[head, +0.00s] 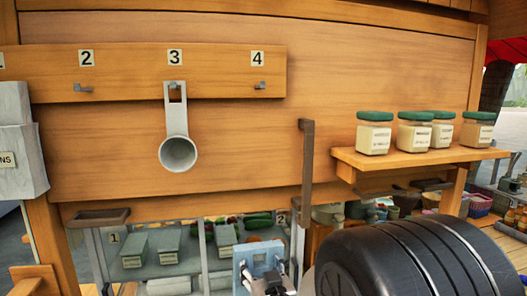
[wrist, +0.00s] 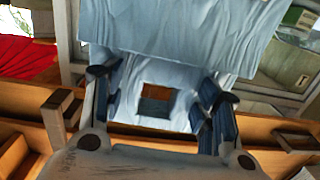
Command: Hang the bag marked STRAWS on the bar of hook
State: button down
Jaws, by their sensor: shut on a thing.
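A light blue bag (head: 258,256) is in my gripper (head: 268,283), low in the middle of the head view. In the wrist view the bag (wrist: 180,38) fills the space between and beyond the two fingers of my gripper (wrist: 160,88), which is shut on it. A square hole shows in the bag's near part. No STRAWS marking is readable on it. Hook 2 (head: 84,89) and hook 4 (head: 260,86) look bare on the wooden rail. Hook 3 (head: 174,87) carries a grey scoop (head: 178,150). The held bag is below and apart from the rail.
A pale bag (head: 20,150) with a label ending in NS hangs at the far left, partly cut off. A shelf (head: 415,163) with several green-lidded jars is at the right. An upright brown post (head: 307,165) stands above the held bag. The panel below hook 4 is clear.

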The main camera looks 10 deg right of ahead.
jog(key=s+r+g+p, duration=0.1)
jog(key=s+r+p, duration=0.2)
jog(key=r+p, duration=0.75)
jog(key=s+r+p, duration=0.3)
jog(key=r+p, duration=0.1)
jog(key=r, duration=1.4)
jog(key=s+r+g+p, duration=0.15)
jog(key=r+p, duration=0.55)
jog(key=r, duration=0.7)
jog(key=shift+t, duration=0.35)
jog(key=shift+d+r+b+x, duration=0.15)
jog(key=shift+d+b+x, duration=0.05)
jog(key=shift+x, duration=1.15)
jog(key=shift+d+r+b+x, duration=0.1)
jog(key=shift+d+b+x, duration=0.1)
jog(key=shift+x, duration=1.15)
jog(key=shift+d+r+b+x, duration=0.15)
jog(key=shift+d+b+x, duration=0.05)
jog(key=shift+x, duration=1.15)
jog(key=shift+w+f+b, duration=0.55)
jog(key=shift+w+b, duration=0.15)
jog(key=shift+w, duration=0.1)
jog(key=c, duration=0.5)
grip_release()
jog(key=shift+f, duration=0.1)
